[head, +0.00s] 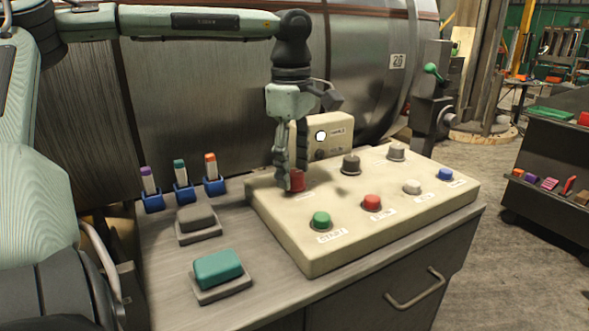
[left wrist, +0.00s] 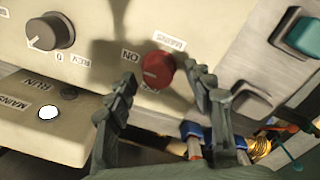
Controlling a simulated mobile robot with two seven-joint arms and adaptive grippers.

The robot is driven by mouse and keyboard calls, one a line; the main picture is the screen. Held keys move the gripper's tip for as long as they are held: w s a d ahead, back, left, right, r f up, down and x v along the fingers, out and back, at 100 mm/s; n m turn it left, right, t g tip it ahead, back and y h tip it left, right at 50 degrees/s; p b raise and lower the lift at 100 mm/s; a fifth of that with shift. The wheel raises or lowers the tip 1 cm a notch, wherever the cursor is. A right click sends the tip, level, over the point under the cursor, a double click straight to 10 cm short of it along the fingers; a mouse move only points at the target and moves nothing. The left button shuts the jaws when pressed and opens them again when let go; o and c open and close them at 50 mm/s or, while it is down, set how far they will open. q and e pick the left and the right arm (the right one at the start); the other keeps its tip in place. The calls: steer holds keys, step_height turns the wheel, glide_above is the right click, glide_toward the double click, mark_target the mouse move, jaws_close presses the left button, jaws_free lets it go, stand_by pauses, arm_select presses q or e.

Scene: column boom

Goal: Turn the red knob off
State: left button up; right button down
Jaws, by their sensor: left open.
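The red knob (head: 298,181) sits at the back left of the cream control panel (head: 330,248). It also shows in the left wrist view (left wrist: 158,69), below a MAINS label and beside an ON label. A pale mark shows on its left part, but its exact pointing is hard to read. My left gripper (head: 291,187) points down at the knob. Its fingers are open, one on each side of the knob, in the left wrist view (left wrist: 161,76). I cannot tell whether they touch it. In the head view a finger partly hides the knob. My right gripper is out of view.
The panel also bears a green START button (head: 321,219), a red button (head: 372,203), white and blue buttons, and grey knobs (head: 351,164). A box with a white lamp (head: 321,136) stands behind. Marker holders (head: 183,191) and two block pads (head: 219,270) lie to the left.

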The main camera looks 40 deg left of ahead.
arm_select(q)
steer(key=shift+f, duration=0.55)
steer(key=shift+c, duration=1.5)
steer(key=c, duration=0.7)
steer(key=shift+c, duration=0.8)
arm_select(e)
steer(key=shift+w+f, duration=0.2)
